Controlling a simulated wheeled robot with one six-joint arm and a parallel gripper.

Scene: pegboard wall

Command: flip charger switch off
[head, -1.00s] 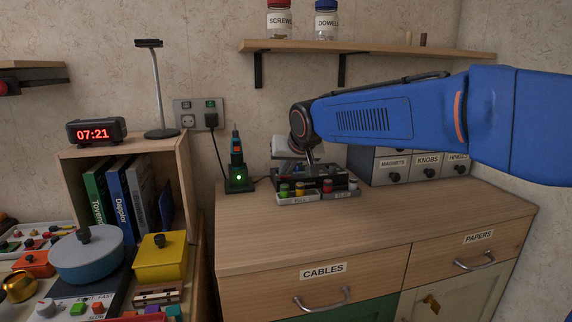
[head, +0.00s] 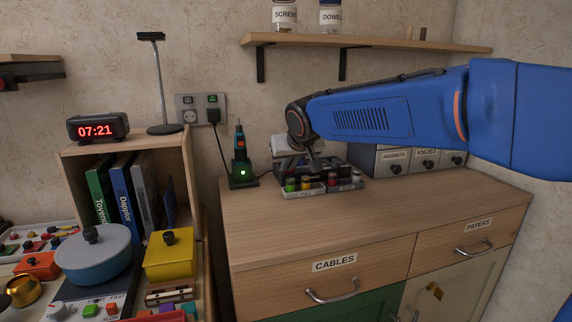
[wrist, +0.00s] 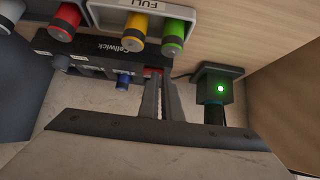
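A black charger marked "Cellwick" (wrist: 85,50) sits on the cabinet top. The wrist view shows it upside down, with a small red part (wrist: 152,72), perhaps its switch, and a blue knob or cell (wrist: 123,80) on it. My gripper (wrist: 160,82) has its two fingers close together with only a thin gap, nothing seen between them. Their tips are at the red part; I cannot tell whether they touch it. In the head view my gripper (head: 316,166) is over the charger and partly hides it. A green-lit tool dock (head: 243,173) also shows in the wrist view (wrist: 220,88).
Trays of coloured cells (head: 303,190) stand at the charger's front. Left are a wall socket plate (head: 187,102) with a plugged-in cord (head: 219,140) and the upright tool (head: 239,145). Labelled drawers (head: 394,161) stand behind right. The cabinet's front top (head: 360,215) is clear.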

